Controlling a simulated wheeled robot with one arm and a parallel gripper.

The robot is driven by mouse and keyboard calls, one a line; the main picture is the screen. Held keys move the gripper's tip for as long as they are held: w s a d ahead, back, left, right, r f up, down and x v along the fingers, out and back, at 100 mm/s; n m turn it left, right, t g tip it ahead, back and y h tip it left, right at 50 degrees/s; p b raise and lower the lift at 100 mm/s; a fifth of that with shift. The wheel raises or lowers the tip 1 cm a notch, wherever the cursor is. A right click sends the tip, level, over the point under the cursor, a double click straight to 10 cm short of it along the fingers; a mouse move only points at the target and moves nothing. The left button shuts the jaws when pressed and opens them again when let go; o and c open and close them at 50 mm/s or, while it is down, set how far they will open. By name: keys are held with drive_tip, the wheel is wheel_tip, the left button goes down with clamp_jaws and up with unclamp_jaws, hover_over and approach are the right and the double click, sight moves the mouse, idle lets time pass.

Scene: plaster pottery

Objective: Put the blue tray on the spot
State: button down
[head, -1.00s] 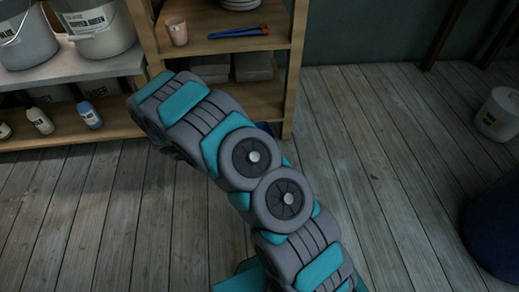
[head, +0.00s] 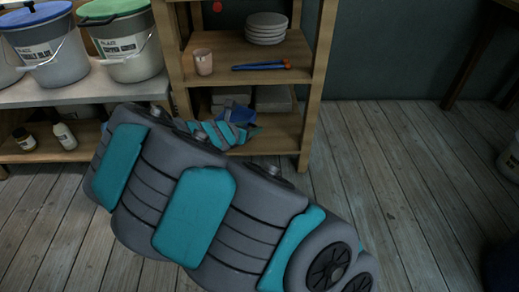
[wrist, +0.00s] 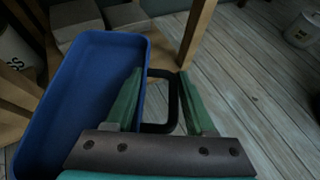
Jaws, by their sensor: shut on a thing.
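The blue tray (wrist: 80,95) fills the left of the wrist view, with a black handle (wrist: 160,128) on its right side. My gripper (wrist: 160,82) has its green fingers on either side of this handle and is shut on it. In the head view my gripper (head: 228,134) is small and partly behind my arm, at the lower shelf. A bit of the blue tray (head: 238,112) shows there behind it. I cannot make out a marked spot in either view.
A wooden shelf unit (head: 312,85) holds stacked plates (head: 266,24), a pinkish cup (head: 203,62) and blue tools with orange tips (head: 262,66). Grey blocks (head: 273,99) lie on its lower shelf. Buckets (head: 127,42) and bottles (head: 64,135) stand left.

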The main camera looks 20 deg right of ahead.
drive_tip(key=w+a+r+n+t+y, duration=0.1)
drive_tip(key=w+r+n+y, duration=0.1)
drive_tip(key=r, duration=0.4)
drive_tip(key=w+a+r+n+t+y, duration=0.1)
drive_tip(key=w+a+r+n+y, duration=0.1)
drive_tip(key=r, duration=0.5)
drive_tip(key=shift+w+n+t+y, duration=0.25)
drive_tip(key=shift+n+y, duration=0.25)
drive_tip(key=shift+n, duration=0.3)
drive_tip(key=shift+r, duration=0.1)
